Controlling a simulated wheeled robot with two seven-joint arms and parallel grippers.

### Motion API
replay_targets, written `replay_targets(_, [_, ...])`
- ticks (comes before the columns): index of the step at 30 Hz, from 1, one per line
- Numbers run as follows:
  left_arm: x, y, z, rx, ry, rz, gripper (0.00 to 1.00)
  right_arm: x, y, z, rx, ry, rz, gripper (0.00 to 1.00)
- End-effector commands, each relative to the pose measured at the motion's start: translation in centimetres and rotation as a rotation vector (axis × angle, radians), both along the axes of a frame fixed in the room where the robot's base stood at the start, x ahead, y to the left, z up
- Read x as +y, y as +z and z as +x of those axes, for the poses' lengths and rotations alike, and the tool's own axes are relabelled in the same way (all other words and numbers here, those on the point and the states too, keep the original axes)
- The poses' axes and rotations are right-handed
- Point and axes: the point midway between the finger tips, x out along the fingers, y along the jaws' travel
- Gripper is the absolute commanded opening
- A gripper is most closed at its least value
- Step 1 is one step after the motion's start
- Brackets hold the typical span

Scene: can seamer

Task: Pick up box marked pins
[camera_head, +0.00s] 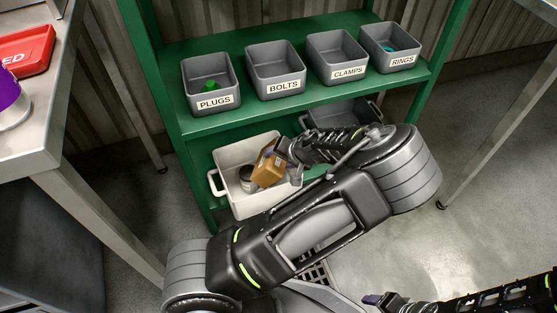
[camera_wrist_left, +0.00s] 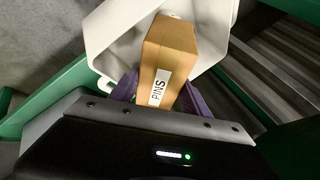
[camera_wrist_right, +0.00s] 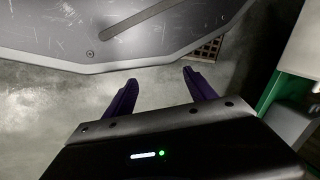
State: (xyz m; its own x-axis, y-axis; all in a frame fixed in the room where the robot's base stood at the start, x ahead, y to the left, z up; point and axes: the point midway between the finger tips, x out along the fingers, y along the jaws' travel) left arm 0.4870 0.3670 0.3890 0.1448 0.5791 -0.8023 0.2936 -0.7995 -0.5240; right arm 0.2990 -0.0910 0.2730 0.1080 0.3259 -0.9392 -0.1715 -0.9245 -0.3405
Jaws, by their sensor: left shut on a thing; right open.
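The box marked pins (camera_head: 268,166) is a small tan carton; its PINS label shows in the left wrist view (camera_wrist_left: 165,62). My left gripper (camera_wrist_left: 153,95) is shut on the box, with a purple finger on each side of it. The box is tilted, over the white bin (camera_head: 233,155) on the lower shelf; the head view does not show whether it touches the bin. My right gripper (camera_wrist_right: 160,92) is open and empty, above the floor; in the head view it shows at the bottom right (camera_head: 385,299).
A dark can-like item (camera_head: 246,178) is inside the white bin. Grey bins labelled PLUGS (camera_head: 212,85), BOLTS (camera_head: 275,70), CLAMPS (camera_head: 337,56) and RINGS (camera_head: 391,47) stand on the green upper shelf (camera_head: 300,108). Another grey bin (camera_head: 335,113) is below. A metal table (camera_head: 45,140) is at left.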

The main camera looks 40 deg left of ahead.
Motion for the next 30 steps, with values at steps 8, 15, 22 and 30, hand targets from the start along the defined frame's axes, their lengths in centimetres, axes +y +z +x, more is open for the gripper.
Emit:
replay_targets(8, [0.0, 5.1, 0.0, -0.002, -0.001, -0.001, 0.0, 0.2, 2.6, -0.4, 0.009, 0.009, 0.004, 0.65])
replay_targets(15, [-5.1, 4.7, -1.2, 0.002, -0.007, 0.002, 0.0, 0.5, 3.4, -0.7, 0.013, 0.015, 0.009, 0.65])
replay_targets(22, [-10.2, 4.6, -2.5, 0.001, -0.005, 0.002, 0.0, 0.8, 4.5, -1.0, 0.019, 0.022, 0.014, 0.65])
replay_targets(30, [-15.0, 4.5, -3.7, 0.0, -0.004, 0.002, 0.0, 1.1, 5.3, -1.3, 0.022, 0.028, 0.018, 0.65])
